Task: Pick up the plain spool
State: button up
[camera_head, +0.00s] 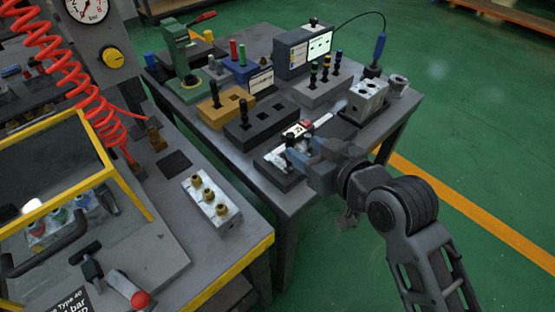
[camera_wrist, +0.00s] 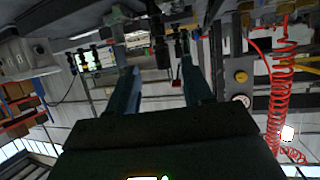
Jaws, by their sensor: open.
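Several dark spools stand in a grey rack (camera_head: 308,97) farther back; the ones I can make out have yellow, green or blue marks. I cannot tell which is the plain spool. Dark upright shapes (camera_wrist: 160,35) show beyond the fingertips in the wrist view, too small to identify. My gripper hides part of the dark tray.
A metal valve block (camera_head: 366,101) stands right of the rack. A black block with holes (camera_head: 258,124) and a yellow one (camera_head: 222,108) lie to the left. A display box (camera_head: 298,53) stands behind. A block with brass fittings (camera_head: 212,205) sits on the left bench.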

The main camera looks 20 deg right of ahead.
aim_at(293, 143)
jog(key=shift+w+a+r, duration=0.15)
jog(key=shift+w+a, duration=0.1)
jog(key=shift+w, duration=0.4)
jog(key=shift+x, duration=0.9)
jog(key=shift+f+p+x, duration=0.15)
jog(key=shift+p+x, duration=0.05)
jog(key=shift+x, duration=1.15)
jog(key=shift+f+p+x, duration=0.15)
jog(key=shift+p+x, duration=0.05)
jog(key=shift+x, duration=1.15)
jog(key=shift+s, duration=0.15)
jog(key=shift+c, duration=0.3)
grip_shut()
